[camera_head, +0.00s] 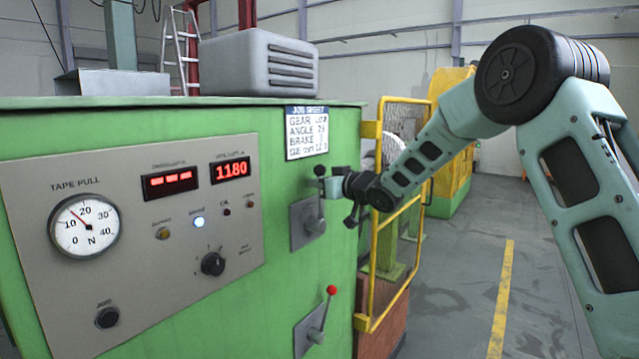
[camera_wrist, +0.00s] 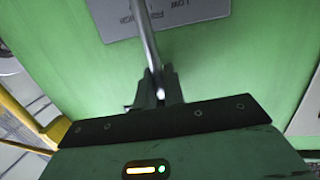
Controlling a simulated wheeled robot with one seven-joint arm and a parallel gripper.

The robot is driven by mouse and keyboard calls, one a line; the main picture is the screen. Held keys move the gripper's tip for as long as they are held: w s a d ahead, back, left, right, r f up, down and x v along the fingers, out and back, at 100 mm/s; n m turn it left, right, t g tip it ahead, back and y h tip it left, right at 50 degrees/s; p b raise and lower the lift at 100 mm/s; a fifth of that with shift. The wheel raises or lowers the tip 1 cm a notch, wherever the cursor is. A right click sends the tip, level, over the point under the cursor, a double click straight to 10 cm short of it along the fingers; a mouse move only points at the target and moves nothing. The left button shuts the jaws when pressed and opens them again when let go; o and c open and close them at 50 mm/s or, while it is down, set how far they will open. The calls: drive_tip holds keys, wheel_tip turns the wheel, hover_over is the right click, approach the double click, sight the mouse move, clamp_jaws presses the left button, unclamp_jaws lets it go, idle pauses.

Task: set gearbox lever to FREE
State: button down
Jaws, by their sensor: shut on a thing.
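The gearbox lever, with a black knob (camera_head: 320,170), stands up from a grey plate (camera_head: 300,236) on the right part of the green cabinet front. My gripper (camera_head: 329,187) reaches it from the right, just below the knob. In the wrist view my gripper's fingers (camera_wrist: 157,98) are shut on the lever's metal rod (camera_wrist: 147,40). The rod runs up from between them, slightly tilted. Behind it the plate (camera_wrist: 185,12) shows partly cut-off lettering, with LOW legible. No FREE mark is legible, and the fingers hide part of the lever.
A second lever with a red knob (camera_head: 331,290) sits lower on the cabinet (camera_head: 180,120). A job sheet (camera_head: 306,133) hangs above the gearbox lever. A yellow mesh guard (camera_head: 375,260) stands close on the right, under my arm. Open floor (camera_head: 465,270) lies further right.

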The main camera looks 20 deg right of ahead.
drive_tip(key=c, duration=1.6)
unclamp_jaws()
drive_tip(key=shift+s+d, duration=0.1)
drive_tip(key=b+v, duration=0.4)
drive_tip(key=v, duration=1.3)
drive_tip(key=shift+s, duration=0.15)
drive_tip(key=s+a+f+g+h, duration=0.4)
drive_tip(key=s+a+f+g, duration=0.3)
drive_tip(key=s+a+f, duration=0.8)
drive_tip(key=s+a+f+n+g, duration=0.1)
drive_tip(key=s+g, duration=0.1)
drive_tip(key=s, duration=0.5)
drive_tip(key=s+a+f+n+g+h, duration=0.1)
drive_tip(key=s+a+f+g, duration=0.1)
drive_tip(key=s, duration=0.5)
drive_tip(key=s+a+f+g+h, duration=0.1)
drive_tip(key=s+f+g, duration=0.1)
drive_tip(key=s+g, duration=0.2)
drive_tip(key=shift+s+a+f+n, duration=0.1)
drive_tip(key=shift+s+a+n, duration=0.1)
drive_tip(key=shift+s, duration=0.7)
drive_tip(key=shift+s+a+f+n, duration=0.1)
drive_tip(key=shift+s+f+n, duration=0.1)
drive_tip(key=shift+s, duration=0.75)
